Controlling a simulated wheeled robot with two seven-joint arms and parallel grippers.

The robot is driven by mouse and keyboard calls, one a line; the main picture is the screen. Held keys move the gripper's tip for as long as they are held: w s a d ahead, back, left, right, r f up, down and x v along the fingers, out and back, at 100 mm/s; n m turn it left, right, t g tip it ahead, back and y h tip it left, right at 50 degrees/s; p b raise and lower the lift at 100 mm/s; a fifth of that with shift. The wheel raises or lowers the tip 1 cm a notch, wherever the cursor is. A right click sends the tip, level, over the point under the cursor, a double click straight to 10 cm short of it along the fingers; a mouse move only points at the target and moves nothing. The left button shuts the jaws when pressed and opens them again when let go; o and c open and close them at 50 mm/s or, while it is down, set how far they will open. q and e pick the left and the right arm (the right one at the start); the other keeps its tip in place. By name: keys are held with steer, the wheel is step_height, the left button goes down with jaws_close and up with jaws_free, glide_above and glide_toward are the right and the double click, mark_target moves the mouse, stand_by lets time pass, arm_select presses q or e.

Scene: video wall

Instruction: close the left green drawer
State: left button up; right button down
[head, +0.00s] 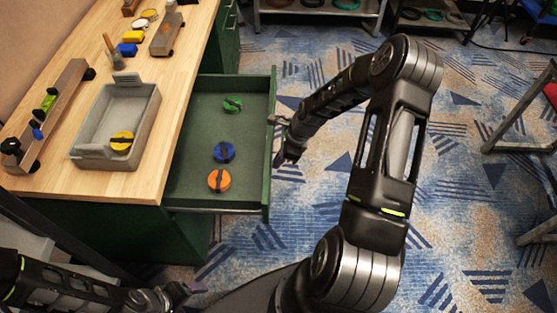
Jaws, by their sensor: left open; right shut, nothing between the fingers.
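The green drawer (192,132) of the wooden-topped workbench is pulled well out and extends right from the bench. Inside it lie a green round piece (232,104), a blue one (223,152) and an orange one (219,180), each with a dark bar. My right gripper (281,152) is at the outer side of the drawer's front panel (268,165), low and close to it. Its fingers are small and dark, shut on nothing; I cannot tell whether they touch the panel. My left gripper (185,293) is open and empty at the bottom left, below the drawer and apart from it.
On the wooden benchtop (55,180) stand a grey tray (90,150) holding a yellow round piece (122,140) and a rack (45,115) of coloured pieces. Closed green drawers (229,45) are further back. Metal shelves stand behind.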

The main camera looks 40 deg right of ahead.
steer(key=w+a+b, duration=0.1)
steer(key=w+a, duration=0.3)
steer(key=a, duration=0.2)
steer(key=w+a+b, duration=0.1)
steer(key=w+a, duration=0.4)
steer(key=a, duration=0.1)
steer(key=w+a+b, duration=0.1)
steer(key=w+a, duration=0.4)
steer(key=a, duration=0.1)
steer(key=shift+a, duration=0.25)
steer(key=w+a, duration=0.1)
steer(key=a, duration=0.1)
steer(key=w+a, duration=0.2)
steer(key=w+a+b, duration=0.1)
steer(key=shift+w+a, duration=0.15)
steer(key=shift+a, duration=0.25)
arm_select(q)
steer(key=f, duration=0.1)
steer(key=w+a+f, duration=0.1)
steer(key=f, duration=0.1)
steer(key=shift+w+a+f, duration=0.25)
steer(key=shift+w+f, duration=0.1)
steer(key=shift+f, duration=0.05)
arm_select(e)
steer(key=shift+w+a+r, duration=0.1)
steer(key=shift+w+a, duration=0.1)
steer(key=shift+a, duration=0.05)
steer(key=shift+a+r, duration=0.1)
